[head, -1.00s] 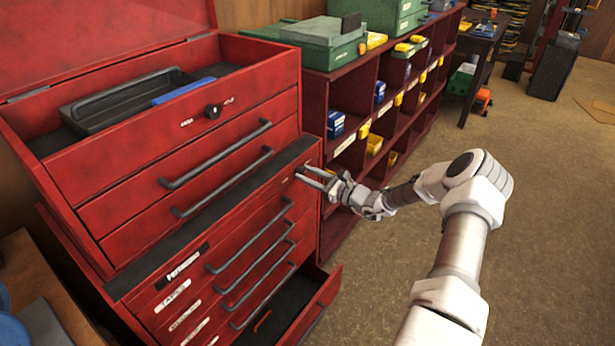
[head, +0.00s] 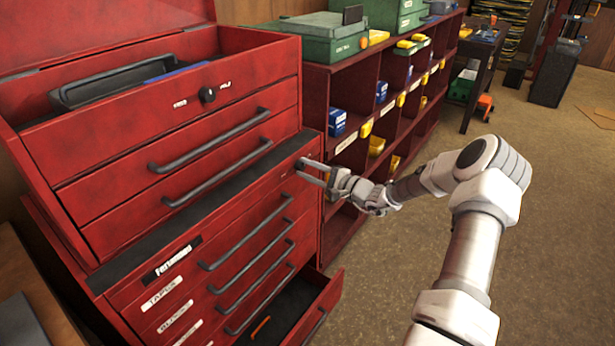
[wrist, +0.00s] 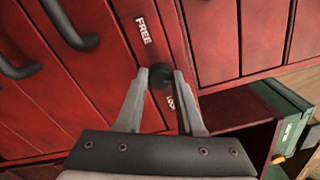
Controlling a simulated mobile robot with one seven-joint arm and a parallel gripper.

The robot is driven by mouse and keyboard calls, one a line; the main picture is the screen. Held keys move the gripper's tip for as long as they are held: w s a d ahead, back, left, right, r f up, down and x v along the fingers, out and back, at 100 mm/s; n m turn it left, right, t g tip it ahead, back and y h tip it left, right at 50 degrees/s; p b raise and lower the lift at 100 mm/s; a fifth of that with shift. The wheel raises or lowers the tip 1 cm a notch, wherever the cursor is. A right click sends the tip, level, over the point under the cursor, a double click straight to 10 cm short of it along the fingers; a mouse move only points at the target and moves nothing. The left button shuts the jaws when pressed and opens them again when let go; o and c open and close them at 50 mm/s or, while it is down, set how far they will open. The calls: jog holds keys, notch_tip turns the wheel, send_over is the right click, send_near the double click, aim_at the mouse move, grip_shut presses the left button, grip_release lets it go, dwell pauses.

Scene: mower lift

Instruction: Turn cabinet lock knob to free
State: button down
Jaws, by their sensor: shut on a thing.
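The red tool cabinet (head: 240,215) stands at the left. Its dark round lock knob (wrist: 160,77) is at the right end of the lower cabinet's top front. In the wrist view the knob lies between the word FREE (wrist: 144,30) and a partly hidden LOCK label (wrist: 171,102). My gripper (head: 306,168) reaches it from the right, and its fingertips also show in the wrist view (wrist: 162,74). The fingers are shut on the knob, one on each side.
A second black knob (head: 208,94) sits on the upper chest. A bottom drawer (head: 322,308) stands open below my gripper. A red shelf unit (head: 313,100) with bins stands just behind. The floor (head: 545,200) to the right is clear.

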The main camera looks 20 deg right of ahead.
jog(key=n+b, duration=0.3)
jog(key=shift+f, duration=0.25)
jog(key=shift+r+n+b, duration=0.1)
jog(key=shift+n+b, duration=0.8)
jog(key=shift+b, duration=0.1)
jog(key=c, duration=0.5)
grip_release()
jog(key=shift+r, duration=0.1)
jog(key=p+v, duration=0.1)
jog(key=v, duration=1.6)
jog(key=shift+s+d+p, duration=0.15)
jog(key=shift+s+p, duration=0.05)
jog(key=shift+p, duration=0.2)
